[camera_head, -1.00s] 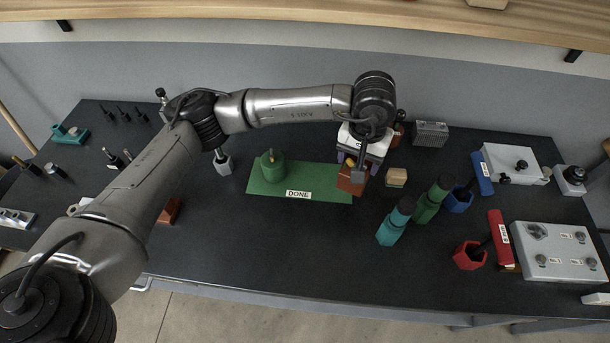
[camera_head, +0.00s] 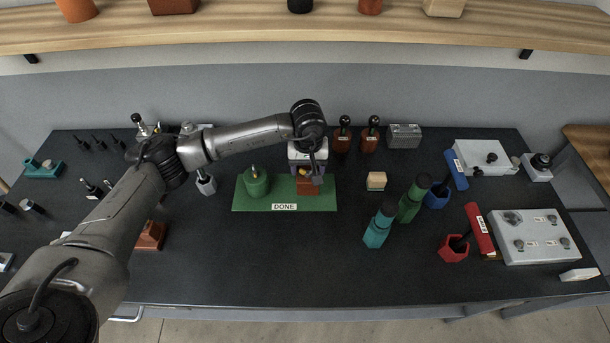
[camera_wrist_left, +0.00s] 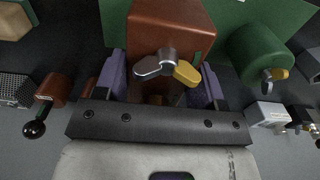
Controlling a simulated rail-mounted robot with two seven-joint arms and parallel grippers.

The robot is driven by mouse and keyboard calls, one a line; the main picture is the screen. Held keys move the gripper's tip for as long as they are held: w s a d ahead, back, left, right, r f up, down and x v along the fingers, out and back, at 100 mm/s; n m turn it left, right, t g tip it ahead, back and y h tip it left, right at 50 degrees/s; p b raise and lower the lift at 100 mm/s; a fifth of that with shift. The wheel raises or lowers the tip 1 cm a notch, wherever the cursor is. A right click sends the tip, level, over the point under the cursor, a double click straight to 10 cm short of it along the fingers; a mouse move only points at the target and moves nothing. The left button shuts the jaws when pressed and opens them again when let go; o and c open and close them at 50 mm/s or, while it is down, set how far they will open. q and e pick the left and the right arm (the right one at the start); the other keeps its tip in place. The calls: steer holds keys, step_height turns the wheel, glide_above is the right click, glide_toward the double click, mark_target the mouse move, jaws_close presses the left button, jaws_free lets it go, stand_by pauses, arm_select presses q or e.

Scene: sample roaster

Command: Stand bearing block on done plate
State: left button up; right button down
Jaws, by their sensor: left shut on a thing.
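The bearing block is a reddish-brown block (camera_head: 308,188) at the right part of the green done plate (camera_head: 327,203). My left gripper (camera_head: 307,172) is shut on it from the back side. In the left wrist view the block (camera_wrist_left: 172,22) sits between the purple fingers, with a silver and yellow wing-shaped fitting on its near face. The green plate (camera_wrist_left: 240,12) shows behind it. The block looks upright, but I cannot tell whether its underside touches the plate. My right gripper is not in view.
A round green block (camera_head: 256,184) stands on the plate's left part. Two brown pieces with black knobs (camera_head: 342,138) stand behind, right of the gripper. A small wood-topped block (camera_head: 376,181) and teal and green bottles (camera_head: 379,228) stand to the right. The front middle of the table is clear.

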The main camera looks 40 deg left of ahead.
arm_select(q)
steer(key=shift+s+a+f, duration=0.15)
steer(key=shift+a+f, duration=0.15)
steer(key=shift+a, duration=0.05)
steer(key=shift+f, duration=1.9)
steer(key=shift+f+b, duration=0.15)
steer(key=shift+b, duration=0.2)
steer(key=o, duration=1.3)
steer(key=shift+c, duration=0.2)
